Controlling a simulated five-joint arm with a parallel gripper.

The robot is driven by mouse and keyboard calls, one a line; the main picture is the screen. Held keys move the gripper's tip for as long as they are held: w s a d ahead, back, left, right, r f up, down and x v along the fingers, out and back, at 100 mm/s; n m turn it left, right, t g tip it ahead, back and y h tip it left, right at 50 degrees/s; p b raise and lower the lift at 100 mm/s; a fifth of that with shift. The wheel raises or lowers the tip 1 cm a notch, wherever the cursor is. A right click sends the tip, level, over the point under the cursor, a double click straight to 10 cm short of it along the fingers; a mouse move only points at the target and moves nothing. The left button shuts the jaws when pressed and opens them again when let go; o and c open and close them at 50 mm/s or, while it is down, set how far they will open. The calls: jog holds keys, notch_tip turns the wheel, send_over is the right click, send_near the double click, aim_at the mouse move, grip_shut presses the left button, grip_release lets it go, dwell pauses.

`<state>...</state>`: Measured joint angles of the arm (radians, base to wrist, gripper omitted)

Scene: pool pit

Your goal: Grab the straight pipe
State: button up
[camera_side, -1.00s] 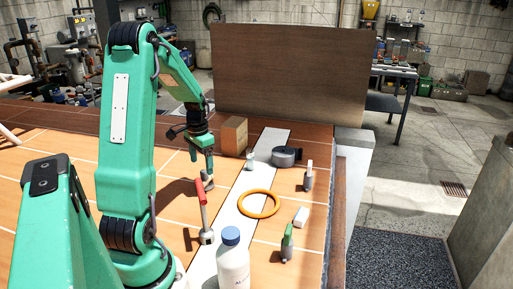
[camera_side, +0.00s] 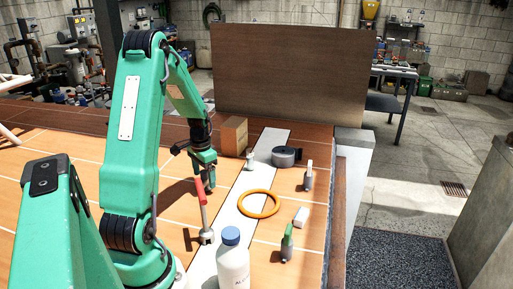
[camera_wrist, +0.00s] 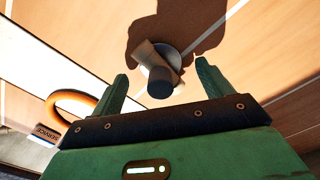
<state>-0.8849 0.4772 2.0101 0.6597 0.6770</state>
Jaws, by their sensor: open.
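My gripper (camera_side: 207,184) hangs over the wood deck in the side view, left of the pale strip, and is open. In the wrist view my gripper (camera_wrist: 162,72) has its two green fingers spread. A short piece with a dark round end and a beige body (camera_wrist: 160,86) shows between them over a pale disc, with no clear contact. In the side view, a slim red-topped shaft with a round metal base (camera_side: 205,237) stands in front of my gripper. I cannot tell which thing is the straight pipe, or whether the wrist view piece is that shaft.
An orange ring (camera_side: 244,209) lies on the pale strip. A white bottle (camera_side: 232,265) stands at the front. A brown box (camera_side: 234,137), a small metallic fitting (camera_side: 250,160) and a grey round item (camera_side: 284,157) stand farther back. A tall brown panel (camera_side: 290,75) closes the back.

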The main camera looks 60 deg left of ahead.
jog(key=shift+f, duration=1.1)
jog(key=c, duration=1.2)
jog(key=shift+r, duration=0.2)
jog(key=shift+r, duration=0.55)
jog(key=r, duration=0.3)
jog(key=shift+w+d+r, duration=0.1)
jog(key=shift+w+d, duration=0.1)
jog(key=shift+d, duration=0.1)
jog(key=w+d+r, duration=0.1)
jog(key=d+r, duration=0.1)
jog(key=d, duration=0.1)
jog(key=w+d+r, duration=0.1)
jog(key=d+r, duration=0.1)
jog(key=d, duration=0.2)
jog(key=w+d+r, duration=0.1)
jog(key=d+r, duration=0.1)
jog(key=d, duration=0.1)
jog(key=shift+w+d+r, duration=0.2)
jog(key=shift+w, duration=0.1)
